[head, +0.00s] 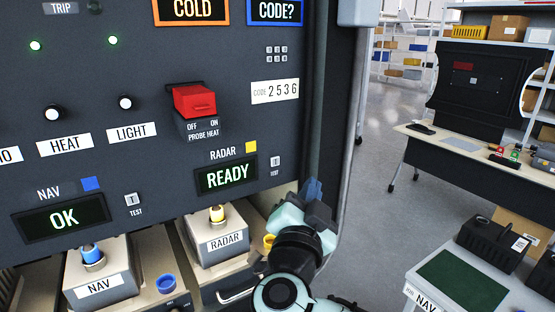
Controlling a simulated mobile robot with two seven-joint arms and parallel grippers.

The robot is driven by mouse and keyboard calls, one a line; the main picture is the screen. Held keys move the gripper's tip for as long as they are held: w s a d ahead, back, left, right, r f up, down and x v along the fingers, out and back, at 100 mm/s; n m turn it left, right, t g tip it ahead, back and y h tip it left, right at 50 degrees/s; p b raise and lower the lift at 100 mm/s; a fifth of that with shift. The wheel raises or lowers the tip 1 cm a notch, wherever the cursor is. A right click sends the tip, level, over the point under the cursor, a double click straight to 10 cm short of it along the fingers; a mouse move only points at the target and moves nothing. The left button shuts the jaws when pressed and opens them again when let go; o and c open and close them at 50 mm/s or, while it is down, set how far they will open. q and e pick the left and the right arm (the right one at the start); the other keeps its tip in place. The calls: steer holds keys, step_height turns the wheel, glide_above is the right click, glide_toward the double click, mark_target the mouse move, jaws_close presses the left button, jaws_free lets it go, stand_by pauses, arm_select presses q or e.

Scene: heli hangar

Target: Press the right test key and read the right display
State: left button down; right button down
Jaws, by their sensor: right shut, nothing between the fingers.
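The right test key (275,161), a small light key marked T with TEST below it, sits on the dark panel to the right of the right display. The right display (226,177), under the RADAR label and a yellow square, reads READY in pale green. My right gripper (312,188) is shut and empty, to the right of and a little below the key, apart from it in the picture. The left display (64,217) under NAV reads OK, with its own test key (133,199) beside it. My left gripper is out of view.
A red-covered PROBE HEAT switch (194,101) is above the right display. Below the panel are a RADAR box (219,232) and a NAV box (101,269) in a bay. A cart with a green mat (457,282) and a workbench stand at right, with open floor between.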

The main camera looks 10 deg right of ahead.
mark_target(275, 161)
steer(key=shift+w+a+p, duration=0.5)
steer(key=shift+w+p, duration=0.2)
steer(key=shift+w, duration=0.7)
steer(key=shift+w+a+p, duration=0.5)
steer(key=shift+w+p, duration=0.25)
steer(key=shift+w, duration=0.6)
steer(key=shift+w+a+p, duration=0.5)
steer(key=shift+w+p, duration=0.2)
steer(key=shift+w, duration=0.7)
steer(key=shift+w+a+p, duration=0.2)
steer(key=shift+w+p, duration=0.2)
steer(key=shift+w+a+p, duration=0.1)
steer(key=shift+w+p, duration=0.2)
steer(key=shift+s, duration=0.15)
steer(key=shift+s+d+b, duration=0.25)
steer(key=shift+s+b, duration=0.2)
steer(key=shift+s, duration=0.15)
